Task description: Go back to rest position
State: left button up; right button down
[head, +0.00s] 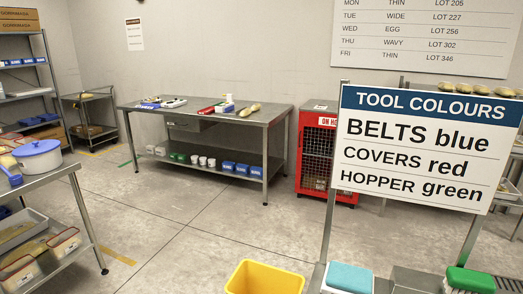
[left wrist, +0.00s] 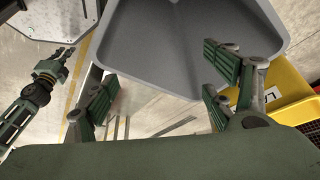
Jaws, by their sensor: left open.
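My left gripper (left wrist: 160,88) shows in the left wrist view with its green-padded fingers spread wide. Nothing is held between them. Another green arm, which looks like my right one, comes in at the left of that view. Its small gripper (left wrist: 66,58) is over the floor, too small to tell whether its jaws are apart. Neither gripper shows in the head view.
A yellow bin (head: 265,279) stands low at the front; a yellow container also shows in the left wrist view (left wrist: 292,92). A signboard (head: 420,150) stands at right. A cart (head: 75,200) is at left, a steel table (head: 215,112) behind. Floor between is clear.

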pick_arm(q)
jog(key=s+a+n+t+y, duration=0.1)
jog(key=s+a+n+y, duration=0.1)
jog(key=s+a+n, duration=0.35)
jog(key=s+a+n+t+y, duration=0.1)
jog(key=s+a+n+y, duration=0.15)
jog(key=s+n, duration=0.6)
notch_tip(320, 180, down, 24)
jog(key=s+m+g, duration=0.1)
jog(key=s+m, duration=0.1)
jog(key=s+a+f+g, duration=0.1)
jog(key=s+a+f, duration=0.2)
jog(key=s+f, duration=1.4)
jog(key=shift+s+a+f, duration=0.15)
jog(key=shift+s+a, duration=0.05)
jog(key=shift+s, duration=0.35)
